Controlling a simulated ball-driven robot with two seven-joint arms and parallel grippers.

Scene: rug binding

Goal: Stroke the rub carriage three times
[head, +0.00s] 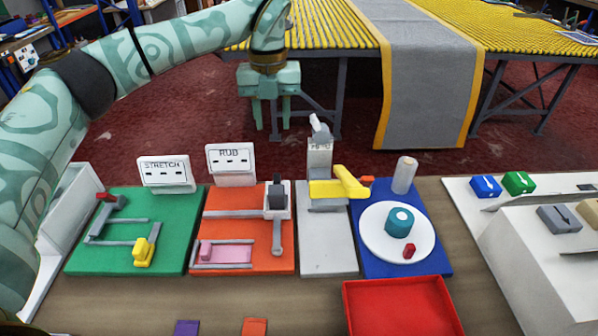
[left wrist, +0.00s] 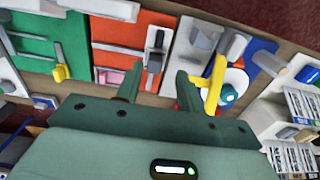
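The orange rub board (head: 222,235) lies on the table below a white sign reading RUB (head: 231,160). A dark upright block on a pale base, which looks like the rub carriage (head: 277,199), sits at the board's right end, beside a grey rail (head: 232,214). A pink piece (head: 227,253) lies in a grey frame at lower left. My left gripper (head: 270,122) is open and empty, high and apart from the board. In the left wrist view, its fingers (left wrist: 157,88) are spread, and the dark block (left wrist: 154,62) shows beyond them. My right gripper is not in view.
A green stretch board (head: 125,260) lies left of the orange one. To the right are a grey station with a yellow arm (head: 335,188) and a blue board (head: 435,262) with a white disc. A red tray (head: 400,308) is in front.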

